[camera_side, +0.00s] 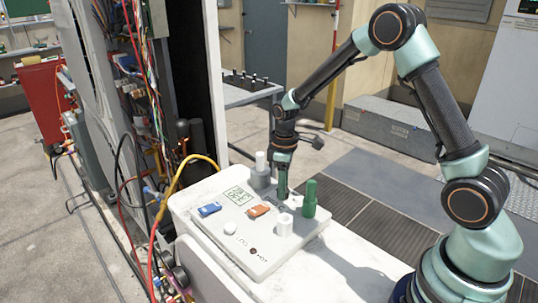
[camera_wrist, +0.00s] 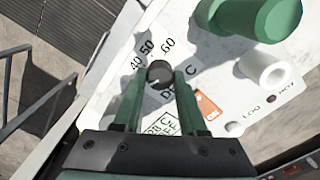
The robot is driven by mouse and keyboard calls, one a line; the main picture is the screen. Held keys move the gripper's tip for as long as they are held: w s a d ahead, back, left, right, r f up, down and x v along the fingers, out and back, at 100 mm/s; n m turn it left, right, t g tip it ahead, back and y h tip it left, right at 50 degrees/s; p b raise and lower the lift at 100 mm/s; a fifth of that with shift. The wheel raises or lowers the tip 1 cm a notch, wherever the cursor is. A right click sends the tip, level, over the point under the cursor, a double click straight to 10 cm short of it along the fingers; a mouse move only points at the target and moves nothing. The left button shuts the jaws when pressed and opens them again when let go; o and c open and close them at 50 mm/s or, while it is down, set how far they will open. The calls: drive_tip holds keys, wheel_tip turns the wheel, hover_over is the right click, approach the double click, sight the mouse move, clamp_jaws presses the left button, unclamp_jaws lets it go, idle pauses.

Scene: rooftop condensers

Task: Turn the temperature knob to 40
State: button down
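The temperature knob (camera_wrist: 160,73) is a small dark round knob with a pale mark towards its lower left. The printed numbers 40, 50 and 60 (camera_wrist: 150,50) lie around its upper side in the wrist view. My gripper (camera_wrist: 160,76) has its two green fingers on either side of the knob. The fingers look open, with the knob between them; firm contact does not show. In the side view my gripper (camera_side: 283,192) points down at the white control panel (camera_side: 262,262), and the knob is hidden behind the fingers.
A green post (camera_side: 309,198) and a white cylinder (camera_side: 284,225) stand close to my gripper. A grey holder with a white top (camera_side: 261,172) stands behind it. A blue switch (camera_side: 209,210), an orange switch (camera_side: 258,211) and a display (camera_side: 238,195) lie to the left.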

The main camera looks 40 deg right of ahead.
drive_tip(key=shift+m, duration=0.3)
drive_tip(key=m, duration=0.3)
drive_tip(key=shift+m, duration=0.3)
drive_tip(key=shift+w+m, duration=0.1)
drive_tip(key=shift+m, duration=2.2)
drive_tip(key=shift+c, duration=2.2)
unclamp_jaws()
drive_tip(key=shift+r, duration=0.1)
